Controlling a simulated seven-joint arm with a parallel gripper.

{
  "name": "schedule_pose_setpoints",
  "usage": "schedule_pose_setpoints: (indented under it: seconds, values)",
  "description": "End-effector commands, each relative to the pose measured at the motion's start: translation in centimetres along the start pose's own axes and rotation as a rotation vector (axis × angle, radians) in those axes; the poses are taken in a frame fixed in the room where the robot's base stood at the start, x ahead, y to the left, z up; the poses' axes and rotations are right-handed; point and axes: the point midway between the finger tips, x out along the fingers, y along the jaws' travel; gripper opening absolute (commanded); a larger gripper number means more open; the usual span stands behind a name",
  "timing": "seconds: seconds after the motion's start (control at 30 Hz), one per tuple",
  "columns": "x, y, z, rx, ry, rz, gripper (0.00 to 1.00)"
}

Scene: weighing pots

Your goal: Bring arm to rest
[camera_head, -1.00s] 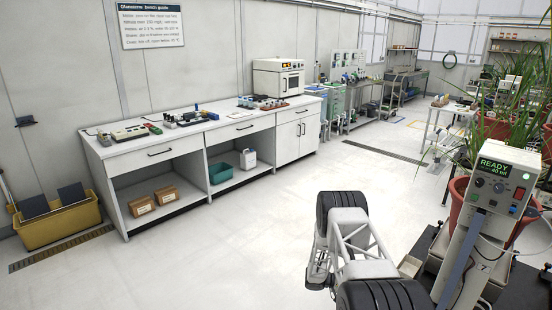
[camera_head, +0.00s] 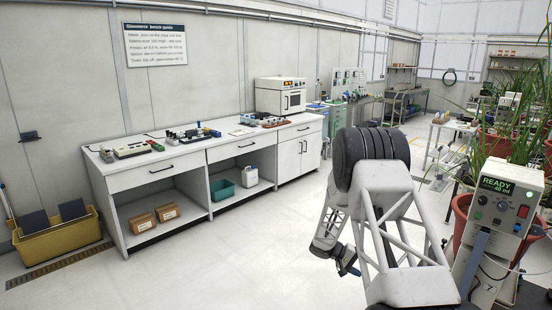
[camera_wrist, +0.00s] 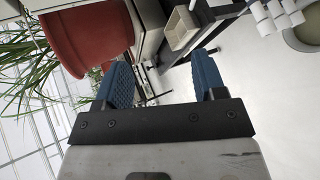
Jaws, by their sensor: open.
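My arm reaches up at the lower right of the head view, folded over a black-ringed joint. My gripper hangs at its end and shows small in the head view (camera_head: 347,262). In the wrist view my gripper (camera_wrist: 163,78) has its two blue fingers spread wide apart with nothing between them. No held object shows in either view.
A red pot (camera_wrist: 87,32) with a leafy plant shows beyond the fingers in the wrist view, near a pale open box (camera_wrist: 182,30). A dosing unit (camera_head: 505,200) reading READY stands at right. A white bench (camera_head: 160,182) lines the left wall. Floor (camera_head: 240,255) between is clear.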

Motion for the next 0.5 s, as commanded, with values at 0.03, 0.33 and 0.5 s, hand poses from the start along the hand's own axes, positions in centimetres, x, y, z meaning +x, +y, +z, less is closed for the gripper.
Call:
schedule_pose_setpoints:
  seconds: [0.03,0.33,0.5]
  values:
    - [-0.7,1.2,0.8,0.003,-0.001,-0.015,0.64]
    - [-4.0,6.8,5.6,0.007,-0.014,-0.121,0.64]
    - [-5.7,9.6,8.6,0.007,-0.015,-0.181,0.64]
